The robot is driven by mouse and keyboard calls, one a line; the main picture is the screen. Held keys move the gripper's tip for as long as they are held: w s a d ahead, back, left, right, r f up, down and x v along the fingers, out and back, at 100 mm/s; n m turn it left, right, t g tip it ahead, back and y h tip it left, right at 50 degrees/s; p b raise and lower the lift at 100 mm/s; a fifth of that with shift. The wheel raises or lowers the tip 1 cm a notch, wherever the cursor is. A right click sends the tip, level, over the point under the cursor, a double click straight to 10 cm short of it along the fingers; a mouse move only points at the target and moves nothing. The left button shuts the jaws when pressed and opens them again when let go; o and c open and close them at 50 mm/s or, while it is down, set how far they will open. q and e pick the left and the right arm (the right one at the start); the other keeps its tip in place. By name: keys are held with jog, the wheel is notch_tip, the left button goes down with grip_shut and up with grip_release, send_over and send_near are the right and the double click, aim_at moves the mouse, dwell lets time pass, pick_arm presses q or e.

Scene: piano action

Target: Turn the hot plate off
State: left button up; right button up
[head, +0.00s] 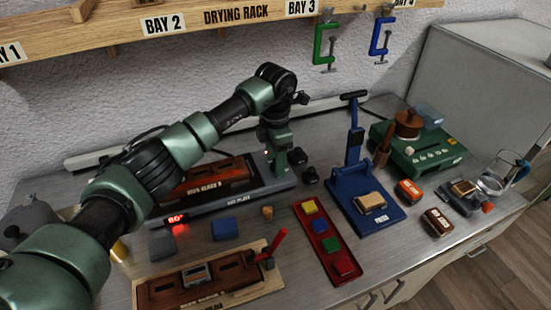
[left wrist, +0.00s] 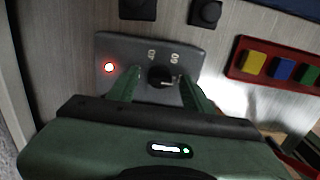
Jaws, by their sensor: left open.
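The hot plate (head: 225,199) is a long grey slab with a red lit "80°" readout at its front left. A dark red-brown block (head: 205,178) lies on it. My left gripper (head: 279,166) is over that end; in the left wrist view the gripper (left wrist: 161,88) is open, one finger on each side of the knob. Contact with the knob is unclear. My right gripper is not in view.
A blue press (head: 372,215) and a red tray (head: 325,243) of coloured blocks stand to the right. Black knobs (head: 309,175) sit close beside the hot plate's end. A wooden fixture (head: 240,287) with a red lever lies in front. A drying rack (head: 230,18) hangs above.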

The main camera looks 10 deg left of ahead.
pick_arm(q)
grip_shut()
